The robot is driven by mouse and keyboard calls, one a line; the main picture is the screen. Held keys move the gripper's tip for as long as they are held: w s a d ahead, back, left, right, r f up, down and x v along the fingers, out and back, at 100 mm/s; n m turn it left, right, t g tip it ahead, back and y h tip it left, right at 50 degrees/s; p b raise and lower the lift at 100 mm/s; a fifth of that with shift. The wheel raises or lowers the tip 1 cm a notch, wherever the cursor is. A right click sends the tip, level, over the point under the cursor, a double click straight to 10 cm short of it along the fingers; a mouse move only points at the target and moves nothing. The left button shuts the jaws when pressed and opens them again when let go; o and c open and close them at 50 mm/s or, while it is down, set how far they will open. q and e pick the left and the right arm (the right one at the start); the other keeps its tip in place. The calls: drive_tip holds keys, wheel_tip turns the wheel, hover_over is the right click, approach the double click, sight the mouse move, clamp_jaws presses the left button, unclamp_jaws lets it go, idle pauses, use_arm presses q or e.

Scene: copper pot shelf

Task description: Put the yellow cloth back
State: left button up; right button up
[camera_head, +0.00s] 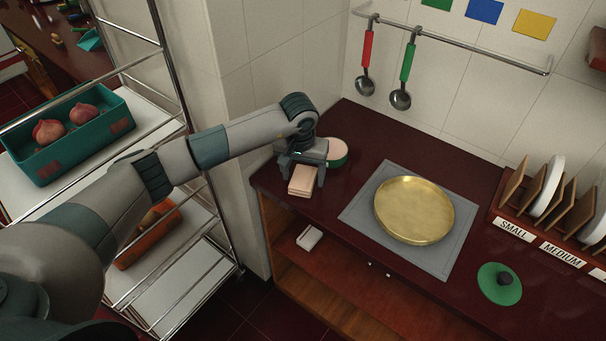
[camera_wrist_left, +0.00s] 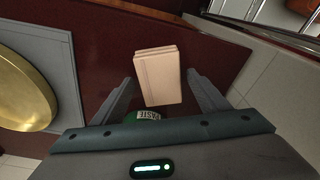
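No cloth of a clear yellow shows on the counter. A pale beige folded cloth or block (camera_head: 302,180) lies at the counter's left end; its colour and kind are hard to tell. It also shows in the left wrist view (camera_wrist_left: 158,77). My left gripper (camera_head: 304,170) is above it, pointing down. In the left wrist view its two fingers (camera_wrist_left: 158,92) are apart, one on each side of the beige thing; I cannot tell whether they touch it. A yellow square (camera_head: 534,24) is on the wall at the top right. My right gripper is not in view.
A green paste tin (camera_head: 338,160) stands close behind my left gripper. A brass pan (camera_head: 414,209) sits on a grey mat (camera_head: 364,217). Ladles hang from a rail (camera_head: 480,50). A green lid (camera_head: 499,284) and plate rack (camera_head: 520,190) are to the right. A wire shelf (camera_head: 172,60) stands left.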

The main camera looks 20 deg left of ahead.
sight(301, 182)
use_arm(q)
drive_tip(key=shift+r, duration=0.1)
drive_tip(key=shift+r+p, duration=0.1)
drive_tip(key=shift+p, duration=0.2)
drive_tip(key=shift+r, duration=0.3)
wheel_tip(301, 182, up, 11)
drive_tip(key=s+b, duration=0.2)
drive_tip(key=b, duration=0.1)
drive_tip(key=shift+b, duration=0.4)
idle(0.9)
